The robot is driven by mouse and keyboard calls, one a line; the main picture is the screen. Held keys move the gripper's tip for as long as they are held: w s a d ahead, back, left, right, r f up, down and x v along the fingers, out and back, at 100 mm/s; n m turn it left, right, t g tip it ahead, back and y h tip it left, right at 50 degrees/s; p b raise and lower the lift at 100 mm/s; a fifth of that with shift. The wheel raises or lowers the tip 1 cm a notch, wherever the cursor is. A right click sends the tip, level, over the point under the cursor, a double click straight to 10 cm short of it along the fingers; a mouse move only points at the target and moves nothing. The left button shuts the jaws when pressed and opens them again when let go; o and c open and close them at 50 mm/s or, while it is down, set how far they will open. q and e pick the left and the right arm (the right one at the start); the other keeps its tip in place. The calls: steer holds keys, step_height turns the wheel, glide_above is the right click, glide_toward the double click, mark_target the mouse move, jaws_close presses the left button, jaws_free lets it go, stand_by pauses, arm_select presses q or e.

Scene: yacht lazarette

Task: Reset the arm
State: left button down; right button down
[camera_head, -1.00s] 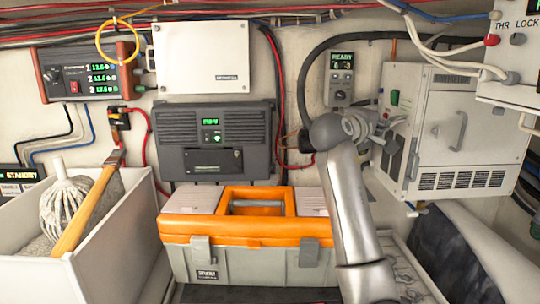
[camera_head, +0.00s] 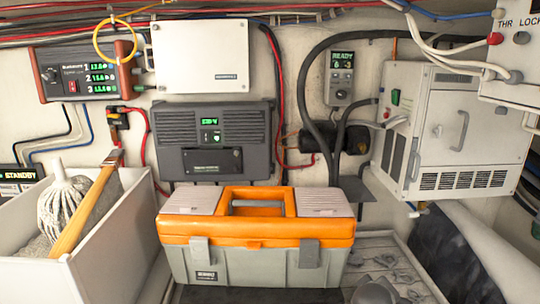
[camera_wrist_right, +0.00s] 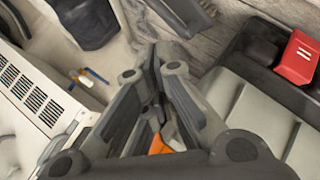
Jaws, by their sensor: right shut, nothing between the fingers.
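My right gripper (camera_wrist_right: 156,72) shows in the right wrist view with its dark fingers together and nothing between them. A small orange patch shows behind the fingers; I cannot tell what it is. In the head view only a grey rounded part of my arm shows at the bottom edge, right of the toolbox front. The gripper itself is not visible in that view. My left gripper is in neither view.
An orange and grey toolbox (camera_head: 255,258) stands in the middle. A white bin (camera_head: 110,250) with a mop and wooden handle is at left. A white vented cabinet (camera_head: 455,135) is at right. A dark panel unit (camera_head: 212,140) and black hose (camera_head: 303,85) are on the wall.

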steer(key=s+a+f+m+g+y, duration=0.1)
steer(key=s+f+y, duration=0.1)
steer(key=s+f, duration=0.55)
steer(key=s+a+f+m+g+y, duration=0.15)
steer(key=s+f, duration=0.25)
steer(key=s, duration=0.6)
steer(key=s+a+f+g+y, duration=0.1)
steer(key=s+a, duration=0.1)
steer(key=s, duration=0.6)
steer(key=s+a+f+g+y, duration=0.1)
steer(key=s+a+g, duration=0.1)
steer(key=s, duration=0.7)
step_height(320, 180, down, 29)
steer(key=b, duration=0.4)
steer(key=s+d+f+g+b, duration=0.1)
steer(key=s+f+b, duration=0.1)
steer(key=s+f, duration=0.6)
steer(key=s+d+f+g+b, duration=0.1)
steer(key=s+d+f+b, duration=0.1)
steer(key=s+f, duration=0.7)
step_height(320, 180, down, 5)
steer(key=shift+s+f+b, duration=0.15)
steer(key=shift+s+b, duration=0.1)
steer(key=shift+b, duration=0.15)
